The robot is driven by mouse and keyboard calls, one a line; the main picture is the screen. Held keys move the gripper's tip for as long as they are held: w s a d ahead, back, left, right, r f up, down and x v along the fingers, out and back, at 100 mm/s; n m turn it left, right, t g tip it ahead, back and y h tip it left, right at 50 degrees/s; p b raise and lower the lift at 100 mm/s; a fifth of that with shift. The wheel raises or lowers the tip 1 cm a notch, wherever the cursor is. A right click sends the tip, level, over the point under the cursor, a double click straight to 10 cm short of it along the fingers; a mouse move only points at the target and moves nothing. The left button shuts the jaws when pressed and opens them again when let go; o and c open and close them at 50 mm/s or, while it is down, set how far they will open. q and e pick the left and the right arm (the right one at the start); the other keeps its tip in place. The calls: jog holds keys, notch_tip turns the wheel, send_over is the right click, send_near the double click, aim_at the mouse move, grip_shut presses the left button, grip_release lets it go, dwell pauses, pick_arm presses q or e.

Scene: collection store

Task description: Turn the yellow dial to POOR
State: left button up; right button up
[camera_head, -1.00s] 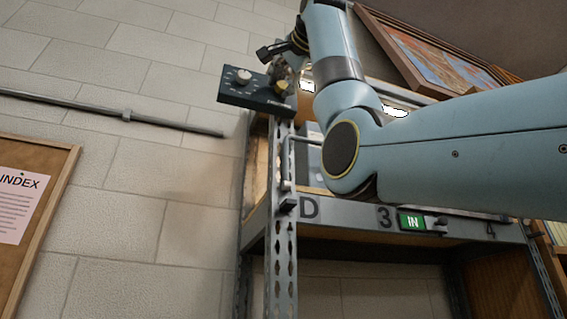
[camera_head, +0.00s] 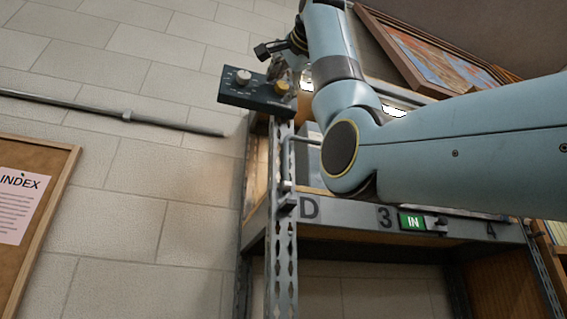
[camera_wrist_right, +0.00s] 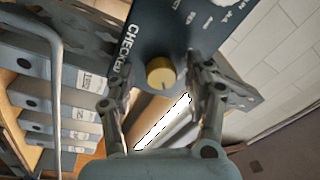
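The yellow dial (camera_head: 282,88) is on the right part of a dark control panel (camera_head: 256,99) at the top of the shelf's left post. In the right wrist view the dial (camera_wrist_right: 160,72) shows face-on, near the panel's edge beside the word CHECKED. Its pointer position and the label POOR cannot be made out. My right gripper (camera_head: 284,68) is just above the dial in the head view. In the wrist view its fingers (camera_wrist_right: 163,78) are apart, one on each side of the dial, with gaps showing. My left gripper is not in view.
A pale knob (camera_head: 243,76) sits beside the yellow dial on the panel. The grey shelf (camera_head: 345,211) carries a green IN sign (camera_head: 412,222). Grey boxes (camera_wrist_right: 60,95) stand left in the wrist view. A framed painting (camera_head: 435,55) leans above. A rail (camera_head: 127,115) runs along the wall.

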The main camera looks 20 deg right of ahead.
jog(key=shift+s, duration=0.25)
jog(key=s+f, duration=0.1)
jog(key=s, duration=1)
jog(key=shift+s+f, duration=0.2)
jog(key=shift+d, duration=0.1)
